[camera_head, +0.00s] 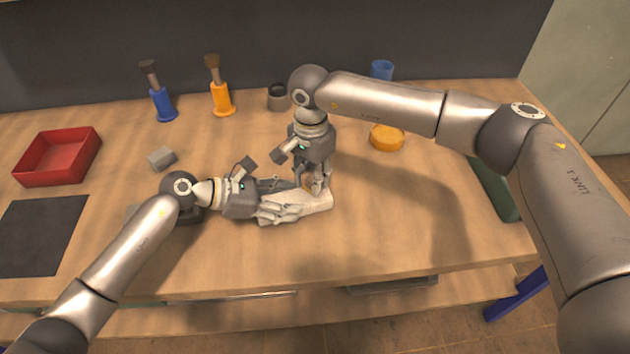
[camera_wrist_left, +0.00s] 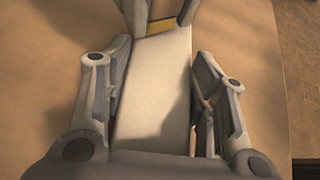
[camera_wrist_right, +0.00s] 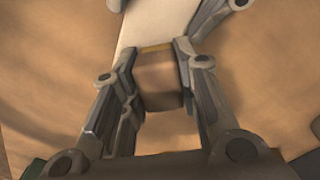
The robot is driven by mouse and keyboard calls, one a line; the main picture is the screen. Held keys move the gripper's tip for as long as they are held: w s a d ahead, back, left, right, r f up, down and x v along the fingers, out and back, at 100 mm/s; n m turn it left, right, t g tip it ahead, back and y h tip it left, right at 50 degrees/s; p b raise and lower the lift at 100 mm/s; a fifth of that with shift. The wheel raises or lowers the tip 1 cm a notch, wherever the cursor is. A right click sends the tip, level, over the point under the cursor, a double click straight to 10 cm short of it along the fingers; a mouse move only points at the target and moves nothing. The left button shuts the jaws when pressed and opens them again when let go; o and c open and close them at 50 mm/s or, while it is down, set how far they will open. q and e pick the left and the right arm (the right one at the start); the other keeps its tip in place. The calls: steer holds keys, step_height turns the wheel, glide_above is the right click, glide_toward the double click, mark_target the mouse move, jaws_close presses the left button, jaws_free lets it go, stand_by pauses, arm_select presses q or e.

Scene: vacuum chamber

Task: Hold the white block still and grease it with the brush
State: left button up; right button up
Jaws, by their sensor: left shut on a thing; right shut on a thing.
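The white block (camera_head: 318,203) lies flat on the wooden table, near its front middle. My left gripper (camera_head: 292,202) is shut on it from the left; in the left wrist view the pale block (camera_wrist_left: 155,85) runs between both fingers. My right gripper (camera_head: 320,190) points down over the block's right end. In the right wrist view it is shut on the brown brush (camera_wrist_right: 158,75), whose yellowish edge is at the white block (camera_wrist_right: 158,22). The brush (camera_wrist_left: 165,10) also shows at the block's far end in the left wrist view. Whether the bristles touch is hard to tell.
Behind stand a blue holder (camera_head: 163,104) and an orange holder (camera_head: 222,99) with dark-topped tools, a grey cup (camera_head: 278,97) and a blue cup (camera_head: 381,70). A yellow round dish (camera_head: 387,138) is right; a grey block (camera_head: 161,158), red tray (camera_head: 58,176) and dark mat (camera_head: 40,235) are left.

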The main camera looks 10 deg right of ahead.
steer(key=shift+w+a, duration=0.15)
steer(key=shift+w, duration=0.55)
steer(key=shift+r, duration=3)
steer(key=shift+r, duration=1.45)
steer(key=shift+s+a+f, duration=0.1)
steer(key=shift+a+f, duration=0.1)
steer(key=shift+f, duration=1.05)
steer(key=shift+w+a+f, duration=0.1)
steer(key=shift+a+f, duration=0.05)
steer(key=shift+f, duration=1.15)
steer(key=shift+s+a+f, duration=0.1)
steer(key=shift+a+f, duration=0.1)
steer(key=shift+f, duration=1.05)
